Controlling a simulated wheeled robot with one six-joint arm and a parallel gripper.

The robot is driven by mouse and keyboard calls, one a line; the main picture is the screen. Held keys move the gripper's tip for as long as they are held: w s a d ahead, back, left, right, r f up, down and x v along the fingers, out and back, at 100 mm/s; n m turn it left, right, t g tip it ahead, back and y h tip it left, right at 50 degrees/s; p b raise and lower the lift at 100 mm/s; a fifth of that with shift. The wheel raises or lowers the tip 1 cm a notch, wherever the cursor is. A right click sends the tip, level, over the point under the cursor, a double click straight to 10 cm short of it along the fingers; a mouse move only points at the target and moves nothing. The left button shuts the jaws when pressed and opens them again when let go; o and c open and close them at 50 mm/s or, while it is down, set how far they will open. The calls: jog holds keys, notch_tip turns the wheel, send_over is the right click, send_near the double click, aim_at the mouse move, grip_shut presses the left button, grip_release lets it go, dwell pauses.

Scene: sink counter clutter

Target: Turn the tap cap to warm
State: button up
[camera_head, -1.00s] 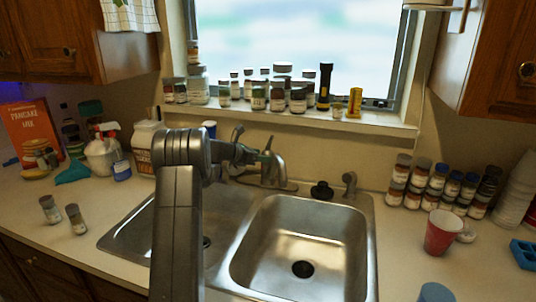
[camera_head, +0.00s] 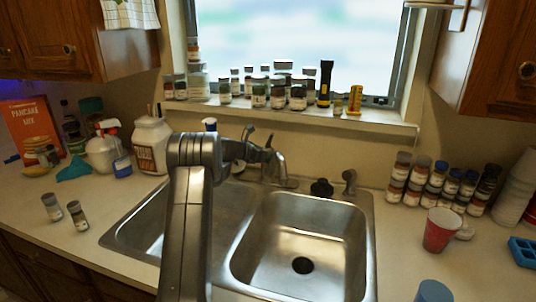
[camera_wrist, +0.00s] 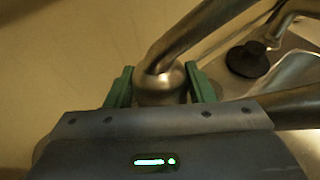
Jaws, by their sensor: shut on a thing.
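The tap (camera_head: 270,168) stands behind the double sink, with its metal parts rising beside the end of my arm. In the wrist view, the rounded metal tap cap (camera_wrist: 160,88) sits between the two green fingers of my gripper (camera_wrist: 161,80), one finger on each side. My gripper is shut on the cap. A metal lever (camera_wrist: 205,32) runs from the cap toward the upper right. In the head view my arm hides most of the gripper and part of the tap. I cannot tell the warm side from any marking.
The double sink's right basin (camera_head: 298,245) is empty. A black stopper (camera_head: 321,188) and a small spout (camera_head: 349,181) stand right of the tap. Several jars line the windowsill (camera_head: 300,117) behind. A white jar (camera_head: 151,147) stands left of my arm. A red cup (camera_head: 441,230) is at right.

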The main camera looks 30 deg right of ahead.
jog(key=shift+g+p, duration=0.3)
jog(key=shift+p, duration=0.05)
jog(key=shift+w+r+m+g+p, duration=0.1)
jog(key=shift+r+m+g+p, duration=0.05)
jog(key=shift+m+g+p, duration=0.8)
jog(key=m+g+p, duration=0.2)
jog(key=shift+g+y+p, duration=0.25)
jog(key=shift+y+p, duration=0.05)
jog(key=shift+p, duration=0.1)
jog(key=shift+m+g+y+p, duration=0.5)
jog(key=shift+m+g+p, duration=0.75)
jog(key=shift+p, duration=0.25)
jog(key=o, duration=0.7)
jog(key=shift+a, duration=0.1)
